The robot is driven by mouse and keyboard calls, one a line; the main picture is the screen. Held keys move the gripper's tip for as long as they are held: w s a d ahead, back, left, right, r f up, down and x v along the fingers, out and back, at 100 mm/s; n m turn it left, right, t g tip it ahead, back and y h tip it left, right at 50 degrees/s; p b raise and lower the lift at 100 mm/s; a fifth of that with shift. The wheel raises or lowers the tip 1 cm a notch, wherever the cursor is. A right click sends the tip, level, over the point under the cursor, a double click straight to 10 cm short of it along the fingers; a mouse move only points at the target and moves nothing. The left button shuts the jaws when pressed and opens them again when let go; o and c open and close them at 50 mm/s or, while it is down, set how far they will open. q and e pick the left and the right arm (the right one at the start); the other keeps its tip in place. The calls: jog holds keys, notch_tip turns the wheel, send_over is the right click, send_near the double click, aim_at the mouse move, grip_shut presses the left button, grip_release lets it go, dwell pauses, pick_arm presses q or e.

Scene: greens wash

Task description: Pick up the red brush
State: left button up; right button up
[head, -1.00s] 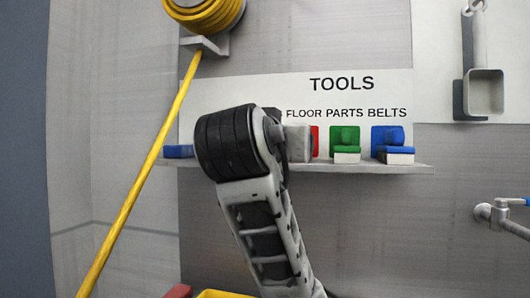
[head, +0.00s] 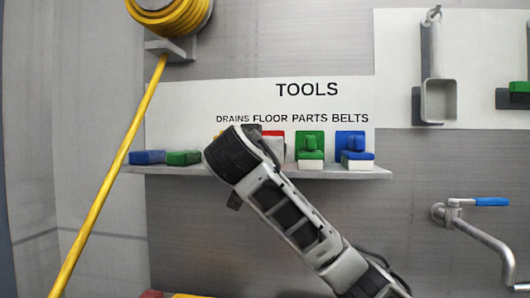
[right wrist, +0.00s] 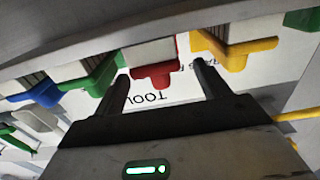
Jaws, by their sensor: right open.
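The red brush shows in the right wrist view (right wrist: 154,74), with its red handle between my fingers and its pale bristle block behind. In the head view the red brush (head: 276,151) is on the wall shelf, partly hidden by my right wrist. My right gripper (right wrist: 161,72) is open, its fingers to either side of the red handle with gaps showing. I cannot tell how deep the handle sits between them. In the head view that gripper is hidden behind its own wrist. My left gripper is not in view.
On the shelf (head: 340,173), a green brush (head: 310,148) and a blue brush (head: 355,147) stand right of the red one. A yellow brush (right wrist: 235,50) is close beside my right finger. A yellow hose (head: 110,175) hangs at the left.

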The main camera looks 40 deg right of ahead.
jog(key=p+x, duration=0.1)
jog(key=x, duration=0.3)
jog(key=shift+s+d, duration=0.15)
jog(key=shift+w+d+f, duration=0.1)
jog(key=shift+w+d, duration=0.1)
jog(key=shift+w, duration=0.05)
jog(key=c, duration=1.1)
jog(key=shift+c, duration=0.2)
